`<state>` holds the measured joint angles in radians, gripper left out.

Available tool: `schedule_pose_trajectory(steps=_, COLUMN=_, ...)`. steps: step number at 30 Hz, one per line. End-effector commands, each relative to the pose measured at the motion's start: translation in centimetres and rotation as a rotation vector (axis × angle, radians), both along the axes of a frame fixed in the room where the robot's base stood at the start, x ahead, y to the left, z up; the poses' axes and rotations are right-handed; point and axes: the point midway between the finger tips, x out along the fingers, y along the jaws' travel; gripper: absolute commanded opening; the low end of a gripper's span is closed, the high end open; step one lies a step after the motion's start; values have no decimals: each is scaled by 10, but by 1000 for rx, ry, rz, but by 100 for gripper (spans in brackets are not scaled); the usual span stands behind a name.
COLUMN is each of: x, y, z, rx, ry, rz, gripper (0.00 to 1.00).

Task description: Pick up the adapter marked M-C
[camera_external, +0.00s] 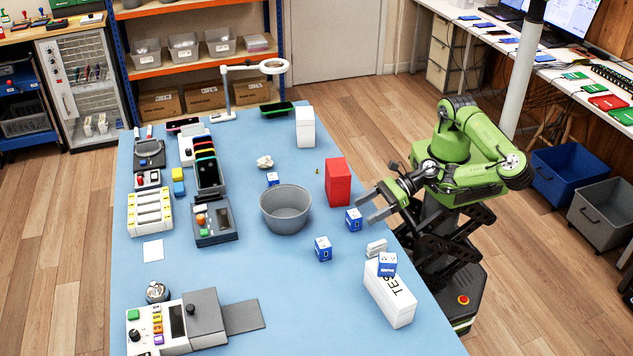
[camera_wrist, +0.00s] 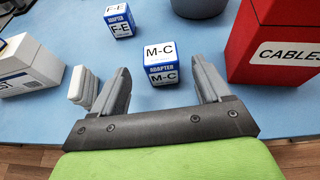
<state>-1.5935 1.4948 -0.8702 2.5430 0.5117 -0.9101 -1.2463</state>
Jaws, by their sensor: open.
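The adapter marked M-C (camera_wrist: 161,66) is a small blue and white block. It stands upright on the blue table, ahead of and between my fingers in the wrist view, and it also shows in the external view (camera_external: 354,219). My gripper (camera_external: 366,208) is open and empty, at the table's right side close to this adapter. No finger is visibly touching it. A similar adapter marked F-E (camera_wrist: 119,24) stands farther off to the left in the wrist view; it also shows in the external view (camera_external: 323,249).
A red box marked CABLES (camera_wrist: 282,38) stands right of the M-C adapter, with a grey bowl (camera_external: 286,212) beyond. A small white stack (camera_wrist: 84,87) lies by my left finger. A white TEST box (camera_external: 390,298) bears another adapter (camera_external: 387,264). One more adapter (camera_external: 273,179) is behind the bowl.

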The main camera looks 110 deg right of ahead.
Motion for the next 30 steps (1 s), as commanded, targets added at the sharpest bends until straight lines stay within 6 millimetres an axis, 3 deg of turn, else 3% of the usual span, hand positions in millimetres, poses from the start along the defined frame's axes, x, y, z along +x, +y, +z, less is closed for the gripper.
schedule_pose_trajectory(steps=1, x=5, y=0, z=-8, rx=10, ry=2, rz=-6, gripper=77)
schedule_pose_trajectory(steps=7, x=19, y=0, z=-11, rx=13, ry=-2, rz=-8, gripper=77)
schedule_pose_trajectory(steps=14, x=59, y=2, z=-24, rx=10, ry=-2, rz=-6, gripper=77)
schedule_pose_trajectory(steps=21, x=64, y=3, z=-26, rx=8, ry=-2, rz=-4, gripper=77)
schedule_pose_trajectory(steps=23, x=64, y=3, z=-26, rx=8, ry=-2, rz=-4, gripper=70)
schedule_pose_trajectory(steps=30, x=63, y=3, z=-26, rx=9, ry=0, rz=-5, gripper=34)
